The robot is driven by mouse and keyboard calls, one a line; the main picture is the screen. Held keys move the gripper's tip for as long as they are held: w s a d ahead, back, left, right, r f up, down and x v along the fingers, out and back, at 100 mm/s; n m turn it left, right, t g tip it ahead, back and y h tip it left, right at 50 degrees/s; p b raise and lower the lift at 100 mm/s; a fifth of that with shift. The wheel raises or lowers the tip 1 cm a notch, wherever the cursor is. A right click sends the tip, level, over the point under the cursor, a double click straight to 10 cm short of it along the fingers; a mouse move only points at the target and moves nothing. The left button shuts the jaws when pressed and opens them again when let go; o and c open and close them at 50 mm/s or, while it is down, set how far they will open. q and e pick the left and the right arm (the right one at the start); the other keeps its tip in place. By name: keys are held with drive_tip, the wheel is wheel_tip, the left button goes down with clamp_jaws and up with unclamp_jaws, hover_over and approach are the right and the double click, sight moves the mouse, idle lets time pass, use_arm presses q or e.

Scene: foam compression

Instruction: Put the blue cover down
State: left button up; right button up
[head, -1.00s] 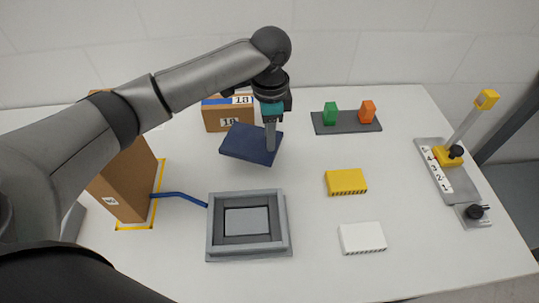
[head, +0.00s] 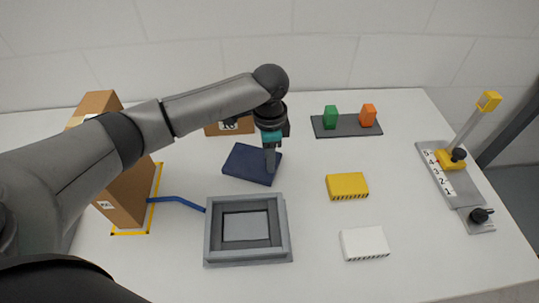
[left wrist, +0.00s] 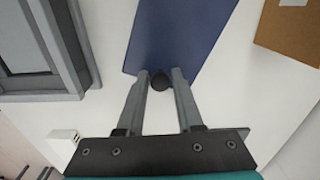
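The blue cover (head: 247,165) is a dark blue slab behind the grey open tray, low over the white table and apparently lying flat on it. My left gripper (head: 270,168) points down at its right part. In the left wrist view the cover (left wrist: 185,30) extends away from the fingers (left wrist: 160,74). They close on its small black knob (left wrist: 160,83), one finger on each side. Whether the cover's underside fully touches the table is hard to tell. My right gripper is not in view.
The grey tray (head: 212,255) holds a lighter grey block (head: 245,226). A cardboard box (head: 232,127) stands behind the cover, a taller one (head: 128,190) at left. Yellow (head: 347,186) and white (head: 364,243) blocks lie to the right, with free table between.

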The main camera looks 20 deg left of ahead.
use_arm(q)
drive_tip(key=o, duration=0.3)
drive_tip(key=shift+r, duration=0.2)
wheel_tip(320, 180, up, 12)
drive_tip(key=p, duration=0.3)
idle(0.5)
